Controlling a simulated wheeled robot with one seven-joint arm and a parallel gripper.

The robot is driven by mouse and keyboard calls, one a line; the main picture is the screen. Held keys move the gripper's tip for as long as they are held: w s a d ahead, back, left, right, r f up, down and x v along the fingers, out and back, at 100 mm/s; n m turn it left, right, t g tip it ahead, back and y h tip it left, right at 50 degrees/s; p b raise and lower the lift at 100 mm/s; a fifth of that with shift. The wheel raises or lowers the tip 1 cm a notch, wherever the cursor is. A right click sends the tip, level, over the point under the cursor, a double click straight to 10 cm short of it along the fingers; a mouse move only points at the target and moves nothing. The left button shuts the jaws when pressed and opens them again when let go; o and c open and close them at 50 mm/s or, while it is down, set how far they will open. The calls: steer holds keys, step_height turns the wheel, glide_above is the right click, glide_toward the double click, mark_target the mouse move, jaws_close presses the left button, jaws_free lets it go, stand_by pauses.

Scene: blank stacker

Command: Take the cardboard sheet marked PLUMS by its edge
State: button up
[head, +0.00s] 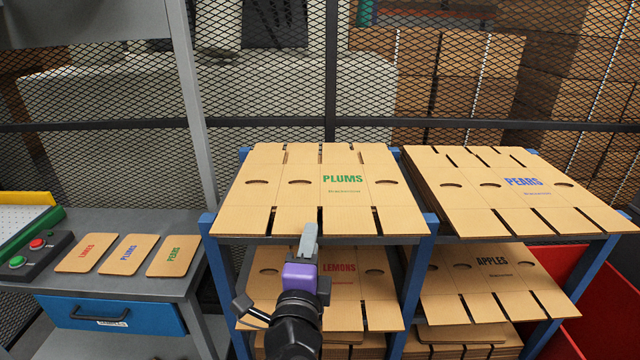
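The cardboard sheet marked PLUMS (285,205) in green lies flat on the upper left shelf of the blue-posted rack, in the head view. It has slots along its edges and several dark oval holes. My gripper (309,236) is at the sheet's front edge, a little left of the edge's middle. Its grey finger overlaps that edge in the picture. I cannot tell whether it touches the sheet, or whether a second finger is below it. The finger gap is hidden.
A PEARS sheet (485,180) tops a stack to the right. LEMONS (285,290) and APPLES (500,290) sheets lie below. The grey bench (130,218) at left holds small cards, including a blue PLUMS card (125,254). Mesh fencing stands behind; a red bin (605,300) is at right.

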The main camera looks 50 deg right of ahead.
mark_target(315, 218)
steer(key=p+x, duration=0.1)
steer(key=x, duration=0.1)
steer(key=p+x, duration=0.1)
steer(key=x, duration=0.1)
steer(key=p+x, duration=0.1)
steer(key=x, duration=0.1)
steer(key=shift+r, duration=0.35)
steer(key=shift+w+d+f+p, duration=0.15)
steer(key=shift+w+d+p, duration=0.15)
steer(key=shift+d, duration=0.2)
steer(key=shift+c, duration=0.5)
jaws_close()
